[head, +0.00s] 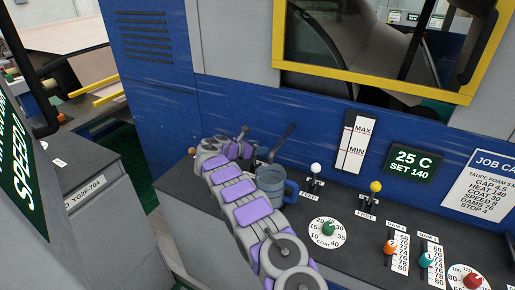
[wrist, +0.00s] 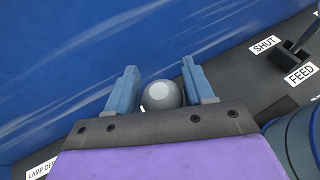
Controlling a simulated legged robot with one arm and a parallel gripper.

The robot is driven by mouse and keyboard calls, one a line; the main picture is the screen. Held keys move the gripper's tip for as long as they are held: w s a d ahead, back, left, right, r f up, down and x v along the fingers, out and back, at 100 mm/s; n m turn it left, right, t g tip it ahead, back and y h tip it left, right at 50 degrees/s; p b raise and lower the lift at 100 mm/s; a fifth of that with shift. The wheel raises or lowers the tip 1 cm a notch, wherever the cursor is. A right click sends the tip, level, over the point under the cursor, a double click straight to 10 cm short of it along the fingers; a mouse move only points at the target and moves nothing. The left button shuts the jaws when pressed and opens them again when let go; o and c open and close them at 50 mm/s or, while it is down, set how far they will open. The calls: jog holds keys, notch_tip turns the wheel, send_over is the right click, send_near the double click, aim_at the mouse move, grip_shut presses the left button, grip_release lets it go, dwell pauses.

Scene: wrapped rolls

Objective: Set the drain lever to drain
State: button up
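In the wrist view, my gripper (wrist: 159,69) has its two blue fingers spread apart. A grey ball knob (wrist: 162,96) sits between them, with a narrow gap showing toward each finger. The knob's shaft and its label are hidden, so I cannot read whether it is the drain lever. In the head view, my arm reaches over the console to its back left and covers this spot. A white-knobbed lever (head: 315,169) with a FEED label and a yellow-knobbed lever (head: 376,187) stand farther right on the console.
A blue-grey mug (head: 271,184) stands right beside my arm; part of it shows in the wrist view (wrist: 303,143). The blue machine wall (head: 165,120) rises behind. Dials and sliders (head: 328,229) fill the console's front. SHUT and FEED labels (wrist: 299,74) lie right of my gripper.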

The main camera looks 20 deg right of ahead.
grip_shut()
jog(key=shift+s+a+f, duration=0.1)
jog(key=shift+a, duration=0.05)
dwell(0.6)
